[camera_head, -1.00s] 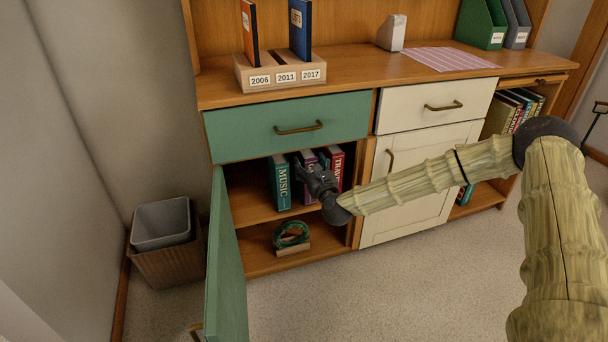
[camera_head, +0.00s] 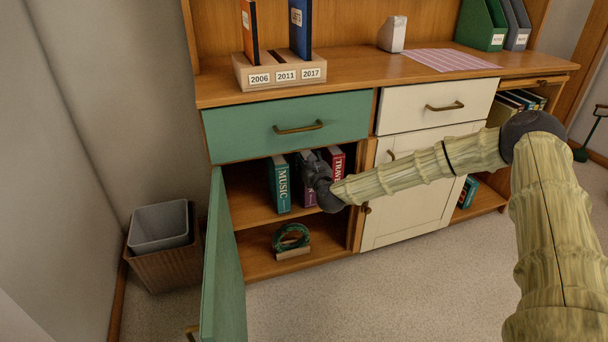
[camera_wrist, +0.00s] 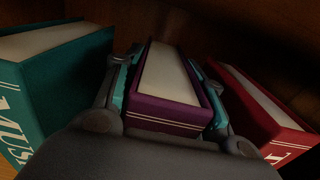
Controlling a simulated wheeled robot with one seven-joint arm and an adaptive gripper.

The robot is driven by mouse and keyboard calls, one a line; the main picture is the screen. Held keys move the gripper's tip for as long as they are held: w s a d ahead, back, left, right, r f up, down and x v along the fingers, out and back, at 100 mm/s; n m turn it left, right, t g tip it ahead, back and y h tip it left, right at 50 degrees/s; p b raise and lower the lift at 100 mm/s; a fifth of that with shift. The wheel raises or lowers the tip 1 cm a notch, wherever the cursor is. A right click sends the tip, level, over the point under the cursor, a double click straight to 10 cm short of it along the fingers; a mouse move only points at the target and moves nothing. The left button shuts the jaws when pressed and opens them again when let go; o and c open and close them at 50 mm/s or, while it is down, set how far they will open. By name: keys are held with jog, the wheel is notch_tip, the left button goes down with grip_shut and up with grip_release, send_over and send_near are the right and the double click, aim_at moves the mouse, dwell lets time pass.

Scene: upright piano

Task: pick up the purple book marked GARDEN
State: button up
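The purple book (camera_wrist: 172,92) stands upright in the open cabinet, between a teal book and a red book. Its spine lettering is hidden by my gripper in the head view, where only a sliver of the purple book (camera_head: 308,197) shows. My gripper (camera_wrist: 168,90) reaches into the upper compartment, with one finger on each side of the purple book. The fingers are close beside its covers, with narrow gaps; firm contact does not show. In the head view my gripper (camera_head: 312,168) covers the front of the book.
The teal MUSIC book (camera_head: 280,185) is left and the red TRAVEL book (camera_head: 337,163) right, both close to the fingers. The open green door (camera_head: 226,265) stands at left. A drawer (camera_head: 288,128) is above.

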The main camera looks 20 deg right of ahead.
grip_shut()
jog(key=shift+r, duration=0.15)
